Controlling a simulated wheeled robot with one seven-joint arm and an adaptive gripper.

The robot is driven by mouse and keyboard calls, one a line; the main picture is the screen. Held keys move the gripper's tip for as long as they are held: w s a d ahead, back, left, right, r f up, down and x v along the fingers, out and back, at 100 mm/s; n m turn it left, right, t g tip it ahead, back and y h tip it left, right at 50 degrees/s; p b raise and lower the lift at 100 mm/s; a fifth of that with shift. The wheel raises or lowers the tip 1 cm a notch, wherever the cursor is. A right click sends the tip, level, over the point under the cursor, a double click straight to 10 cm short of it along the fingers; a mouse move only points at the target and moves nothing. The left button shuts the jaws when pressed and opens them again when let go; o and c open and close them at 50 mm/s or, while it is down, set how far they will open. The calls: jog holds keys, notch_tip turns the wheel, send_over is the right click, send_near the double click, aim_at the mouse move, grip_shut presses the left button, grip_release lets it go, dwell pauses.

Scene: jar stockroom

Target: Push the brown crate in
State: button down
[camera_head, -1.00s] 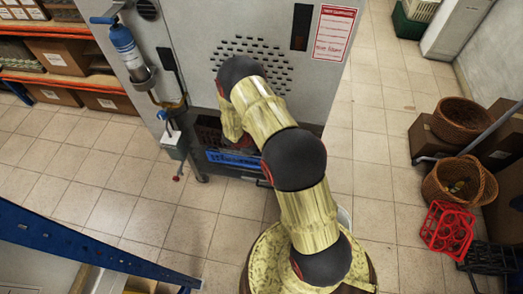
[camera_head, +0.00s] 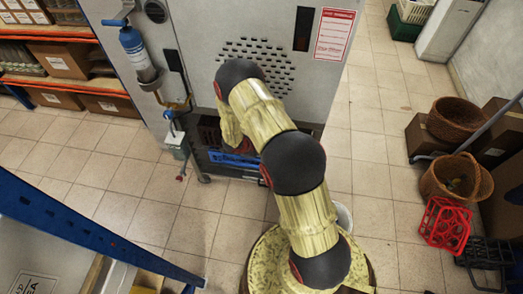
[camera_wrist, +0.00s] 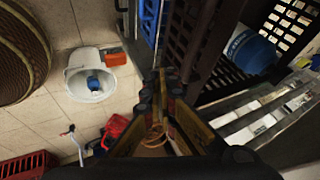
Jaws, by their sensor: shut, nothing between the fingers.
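The brown crate (camera_head: 208,133) sits low in the opening under the grey cabinet in the head view, partly hidden by my arm. In the wrist view its dark slatted wall (camera_wrist: 191,42) rises just right of and beyond my fingertips. My gripper (camera_wrist: 158,80) is shut and empty, pointing up the wrist view. It looks close to the crate's wall; I cannot tell whether it touches. In the head view my gripper is hidden behind my arm. A blue crate (camera_head: 234,160) is beside the brown one, low in the opening.
The grey cabinet (camera_head: 205,60) stands over the opening, with a blue bottle (camera_head: 134,48) on its left side. A blue beam (camera_head: 80,230) crosses the lower left. Wicker baskets (camera_head: 455,178) and a red bottle carrier (camera_head: 444,222) stand at right.

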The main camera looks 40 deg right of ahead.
jog(key=p+v, duration=0.2)
jog(key=v, duration=0.6)
jog(key=shift+w+r, duration=0.2)
jog(key=shift+r, duration=0.2)
jog(key=shift+a, duration=0.1)
